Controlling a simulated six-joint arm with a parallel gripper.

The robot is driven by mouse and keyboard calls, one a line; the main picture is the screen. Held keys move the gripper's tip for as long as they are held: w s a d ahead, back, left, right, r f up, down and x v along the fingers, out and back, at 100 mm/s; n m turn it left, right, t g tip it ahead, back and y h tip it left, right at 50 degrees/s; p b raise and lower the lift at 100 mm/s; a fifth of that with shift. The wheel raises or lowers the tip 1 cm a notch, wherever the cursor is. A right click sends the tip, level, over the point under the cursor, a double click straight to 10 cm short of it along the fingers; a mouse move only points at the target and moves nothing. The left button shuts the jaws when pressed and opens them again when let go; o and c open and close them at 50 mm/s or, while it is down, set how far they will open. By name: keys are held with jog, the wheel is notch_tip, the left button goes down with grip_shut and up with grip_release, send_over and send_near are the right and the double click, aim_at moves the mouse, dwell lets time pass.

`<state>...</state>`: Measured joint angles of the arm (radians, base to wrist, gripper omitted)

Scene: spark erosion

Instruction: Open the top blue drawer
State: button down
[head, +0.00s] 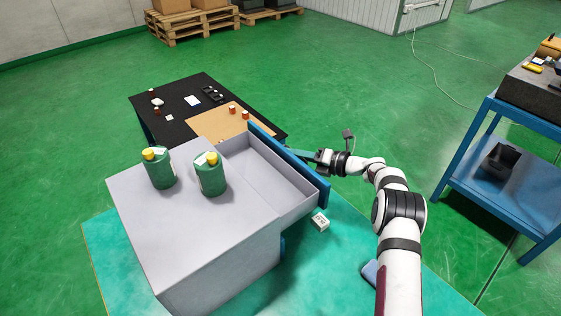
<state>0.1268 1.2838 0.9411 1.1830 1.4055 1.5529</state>
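The top blue drawer (268,176) is pulled out of the grey cabinet (195,235) toward the right. Its blue front panel (290,165) stands well clear of the cabinet body. The inside of the drawer is light grey and looks empty. My gripper (312,157) is at the outer side of the blue front, close to its middle. The fingers and any handle there are small and partly hidden by the panel, so I cannot tell whether they grip it.
Two green bottles with yellow caps (160,168) (210,174) stand on the cabinet. A black table (180,97) with small items is behind. A blue shelf cart (500,185) stands at right.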

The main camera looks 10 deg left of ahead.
jog(key=shift+w+d, duration=0.5)
jog(key=c, duration=0.9)
grip_release()
jog(key=v, duration=1.5)
jog(key=shift+s+d, duration=0.2)
jog(key=shift+d, duration=0.15)
